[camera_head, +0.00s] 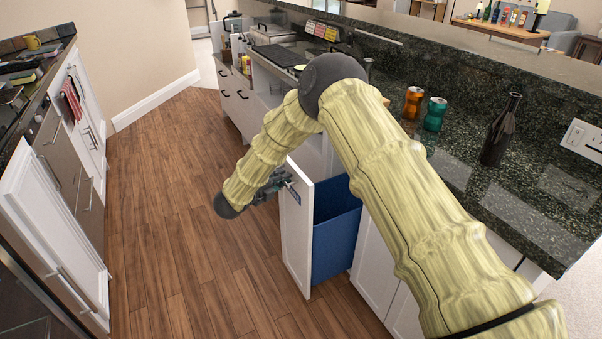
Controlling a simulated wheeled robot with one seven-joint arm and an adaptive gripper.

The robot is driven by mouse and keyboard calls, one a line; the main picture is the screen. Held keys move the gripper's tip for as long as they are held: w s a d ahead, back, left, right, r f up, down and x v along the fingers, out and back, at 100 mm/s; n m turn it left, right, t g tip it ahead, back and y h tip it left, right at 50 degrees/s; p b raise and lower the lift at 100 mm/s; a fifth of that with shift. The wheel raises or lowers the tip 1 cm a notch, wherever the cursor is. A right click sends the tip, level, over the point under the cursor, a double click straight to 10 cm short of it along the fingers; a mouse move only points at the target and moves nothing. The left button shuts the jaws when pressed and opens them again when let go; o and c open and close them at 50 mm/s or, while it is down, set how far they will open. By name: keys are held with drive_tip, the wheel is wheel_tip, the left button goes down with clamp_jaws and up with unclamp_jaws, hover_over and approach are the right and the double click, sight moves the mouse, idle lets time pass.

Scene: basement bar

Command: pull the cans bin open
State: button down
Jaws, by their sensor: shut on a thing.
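The cans bin is a pull-out with a white front panel (297,232) in the right-hand counter's cabinets. It stands out from the cabinet face, and a blue bin (336,240) shows behind the panel. My gripper (283,183) is at the upper part of the panel, on its outer side, shut on the handle there. The handle itself is mostly hidden by the gripper. My arm passes over the counter edge and hides part of the cabinet and the top of the opening.
The dark granite counter (480,165) holds an orange can (413,102), a green can (435,114) and a dark bottle (501,130). White cabinets (55,235) line the left. The wooden floor (185,220) between is clear.

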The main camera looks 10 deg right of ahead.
drive_tip(key=a, duration=0.2)
drive_tip(key=s+a, duration=0.1)
drive_tip(key=a, duration=0.2)
drive_tip(key=shift+s+a, duration=0.15)
drive_tip(key=shift+a, duration=0.2)
drive_tip(key=c, duration=1.8)
unclamp_jaws()
drive_tip(key=v, duration=1.2)
